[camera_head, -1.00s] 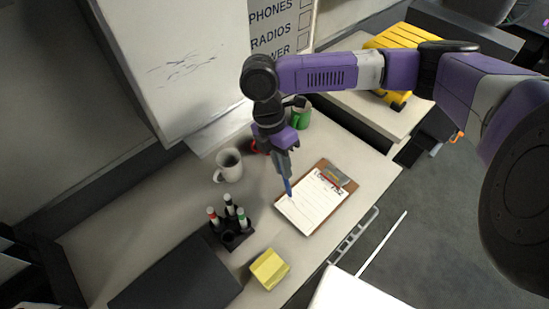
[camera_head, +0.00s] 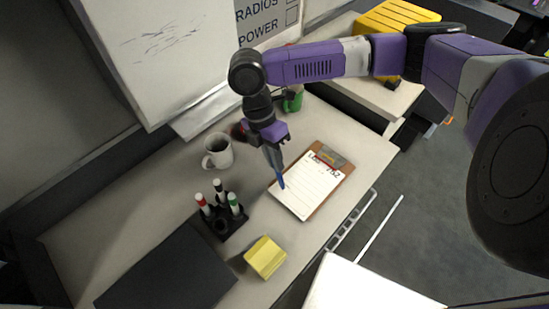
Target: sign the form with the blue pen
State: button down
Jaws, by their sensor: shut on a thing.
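The form (camera_head: 308,187) is a white lined sheet on a brown clipboard (camera_head: 343,172) that lies on the desk, its metal clip at the far right end. My gripper (camera_head: 275,160) points down above the form's left edge, shut on the blue pen (camera_head: 281,181). The pen is near upright with its tip low over the left edge of the form. I cannot tell whether the tip touches the paper. No mark from the pen can be made out at this size.
A white mug (camera_head: 217,153) stands left of my gripper, and a green mug (camera_head: 293,101) stands behind it. A black holder (camera_head: 222,222) with several markers and a yellow sticky-note block (camera_head: 265,257) are nearer. A dark flat panel (camera_head: 165,275) lies at front left. A whiteboard (camera_head: 155,50) stands behind.

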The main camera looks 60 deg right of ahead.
jog(key=shift+f, duration=0.65)
dwell(2.4)
jog(key=shift+s+a+p, duration=0.45)
jog(key=shift+s+p, duration=0.2)
dwell(1.0)
jog(key=shift+s+p, duration=0.45)
jog(key=shift+s, duration=0.25)
dwell(0.9)
jog(key=shift+s+a+p, duration=0.4)
jog(key=shift+s+p, duration=0.15)
jog(key=shift+s, duration=0.05)
dwell(1.1)
